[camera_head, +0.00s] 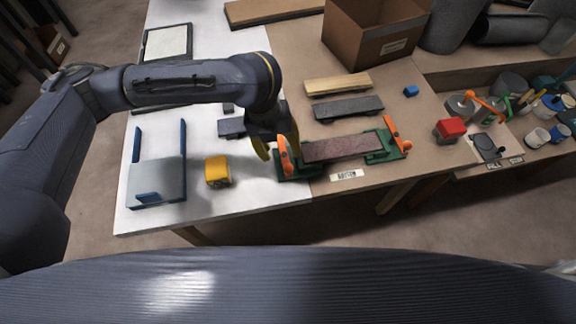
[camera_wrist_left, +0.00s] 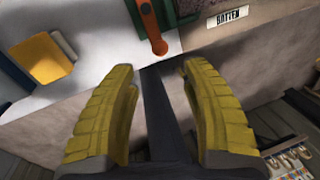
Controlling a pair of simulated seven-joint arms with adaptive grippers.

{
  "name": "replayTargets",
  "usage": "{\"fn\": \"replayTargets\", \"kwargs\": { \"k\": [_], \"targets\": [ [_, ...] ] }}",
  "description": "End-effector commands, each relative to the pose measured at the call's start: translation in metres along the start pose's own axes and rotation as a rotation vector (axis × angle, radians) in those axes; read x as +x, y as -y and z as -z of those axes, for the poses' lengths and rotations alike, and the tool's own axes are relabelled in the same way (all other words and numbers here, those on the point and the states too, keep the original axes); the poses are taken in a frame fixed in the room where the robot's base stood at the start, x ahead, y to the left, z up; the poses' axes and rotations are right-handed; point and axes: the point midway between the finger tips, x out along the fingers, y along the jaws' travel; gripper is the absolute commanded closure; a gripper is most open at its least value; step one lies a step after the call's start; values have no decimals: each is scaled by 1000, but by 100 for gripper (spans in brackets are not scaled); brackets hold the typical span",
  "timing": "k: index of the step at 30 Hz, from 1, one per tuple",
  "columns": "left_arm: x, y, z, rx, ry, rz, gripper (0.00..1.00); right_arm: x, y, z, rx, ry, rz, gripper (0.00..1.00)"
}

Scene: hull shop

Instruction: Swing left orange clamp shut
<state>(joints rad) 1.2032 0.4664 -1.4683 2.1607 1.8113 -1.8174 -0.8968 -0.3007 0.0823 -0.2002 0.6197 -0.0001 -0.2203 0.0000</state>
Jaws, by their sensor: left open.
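The left orange clamp (camera_head: 285,154) stands at the left end of a green fixture (camera_head: 380,150) that bears a reddish-brown board (camera_head: 343,149). The clamp's orange lever also shows in the left wrist view (camera_wrist_left: 150,22), with its rounded end near the table edge. My left gripper (camera_head: 267,150) is just left of the clamp, its yellow fingers pointing down. In the left wrist view the left gripper (camera_wrist_left: 157,95) has its fingers spread with nothing between them; the lever's end lies beyond the gap. A right orange clamp (camera_head: 394,134) stands at the fixture's other end. My right gripper is not in view.
A yellow block (camera_head: 218,172) and a grey holder with blue uprights (camera_head: 155,180) stand left of the fixture. Two bars (camera_head: 347,107) lie behind it. A cardboard box (camera_head: 378,40) is farther back. A red block (camera_head: 450,128) sits to the right. A label (camera_head: 346,175) lies in front.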

Motion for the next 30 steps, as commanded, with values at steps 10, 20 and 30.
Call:
{"fn": "replayTargets", "kwargs": {
  "k": [10, 20, 30],
  "targets": [
    [56, 0, 1, -2, -3, 1, 52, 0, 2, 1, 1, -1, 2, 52],
    [89, 0, 0, -3, -1, 1, 52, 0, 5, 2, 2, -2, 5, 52],
    [98, 0, 0, -1, 1, 0, 52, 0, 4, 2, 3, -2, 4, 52]
  ]
}}
